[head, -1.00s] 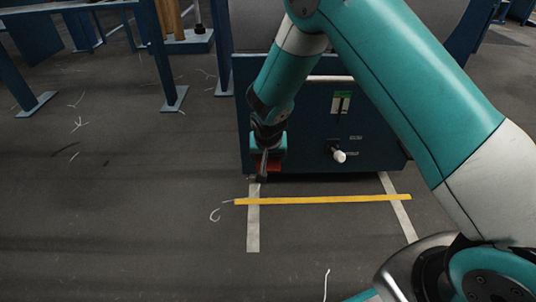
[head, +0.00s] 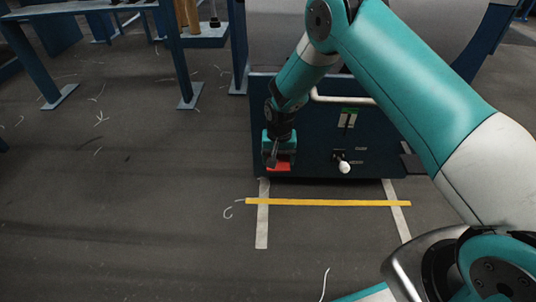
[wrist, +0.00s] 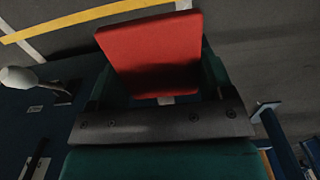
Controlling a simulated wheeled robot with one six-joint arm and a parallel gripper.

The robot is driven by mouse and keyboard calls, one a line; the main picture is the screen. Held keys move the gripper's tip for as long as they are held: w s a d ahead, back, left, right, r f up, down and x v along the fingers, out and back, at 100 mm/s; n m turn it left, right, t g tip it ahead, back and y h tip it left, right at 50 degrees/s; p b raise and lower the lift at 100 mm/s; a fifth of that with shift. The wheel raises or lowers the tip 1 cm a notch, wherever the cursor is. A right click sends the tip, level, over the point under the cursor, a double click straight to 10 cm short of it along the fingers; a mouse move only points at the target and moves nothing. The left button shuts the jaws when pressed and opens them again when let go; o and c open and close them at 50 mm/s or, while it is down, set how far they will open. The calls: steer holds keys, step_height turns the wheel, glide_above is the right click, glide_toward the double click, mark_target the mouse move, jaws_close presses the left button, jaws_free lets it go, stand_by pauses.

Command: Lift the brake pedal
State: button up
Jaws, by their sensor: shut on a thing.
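The brake pedal is a red flat plate (head: 279,166) low on the front of the dark blue cabinet, at its left. It also shows in the wrist view (wrist: 150,52), large and close at the top centre. My gripper (head: 271,160) reaches down to the pedal and is shut on it. In the wrist view the dark bar and teal body of my gripper (wrist: 160,123) lie just below the pedal. The fingertips' contact is partly hidden there.
The dark blue cabinet (head: 320,157) carries a white-knobbed lever (head: 343,167) right of the pedal and a pale handrail (head: 340,99) above. A yellow floor strip (head: 330,202) crosses pale strips in front. Blue frame legs (head: 183,60) stand at left. Loose threads lie on otherwise open floor.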

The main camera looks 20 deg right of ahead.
mark_target(278, 157)
steer(key=shift+r, duration=0.1)
steer(key=o, duration=1.3)
step_height(278, 157, up, 17)
steer(key=p, duration=0.7)
steer(key=shift+r+p, duration=0.2)
steer(key=shift+p, duration=0.15)
